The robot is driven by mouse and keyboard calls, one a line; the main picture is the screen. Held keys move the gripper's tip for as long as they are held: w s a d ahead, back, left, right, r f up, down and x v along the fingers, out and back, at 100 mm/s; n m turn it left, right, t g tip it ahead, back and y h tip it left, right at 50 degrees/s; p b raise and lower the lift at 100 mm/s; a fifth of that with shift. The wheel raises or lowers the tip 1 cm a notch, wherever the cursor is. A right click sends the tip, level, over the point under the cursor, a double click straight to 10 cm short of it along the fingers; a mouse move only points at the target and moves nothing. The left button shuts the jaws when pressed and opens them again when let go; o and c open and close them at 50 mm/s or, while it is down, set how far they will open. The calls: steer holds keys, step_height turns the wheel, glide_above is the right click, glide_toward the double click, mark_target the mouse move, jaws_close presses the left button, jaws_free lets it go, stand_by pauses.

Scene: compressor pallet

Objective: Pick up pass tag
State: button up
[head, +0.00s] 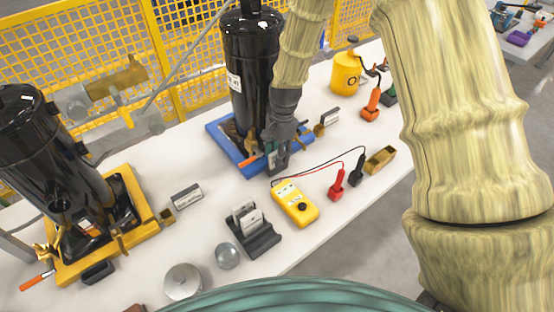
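White tags (252,221) stand upright in a small dark holder on the white table, at the lower middle of the head view. Their print is too small to read, so I cannot tell which one is the pass tag. My gripper (277,163) points down beside the black cylinder on the blue base, behind and to the right of the holder and well apart from it. Its fingers are small and dark here, and I cannot tell whether they are open or hold anything.
A yellow multimeter (295,204) with red and black leads lies right of the holder. A metal ball (227,256) and a silver round part (183,282) are in front. Black cylinders stand on a yellow base (140,228) and a blue base (217,128). A yellow mesh fence (100,35) runs behind.

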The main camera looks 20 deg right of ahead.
steer(key=shift+s+f, duration=0.2)
steer(key=shift+w+f, duration=0.1)
jaws_close()
steer(key=shift+r, duration=0.2)
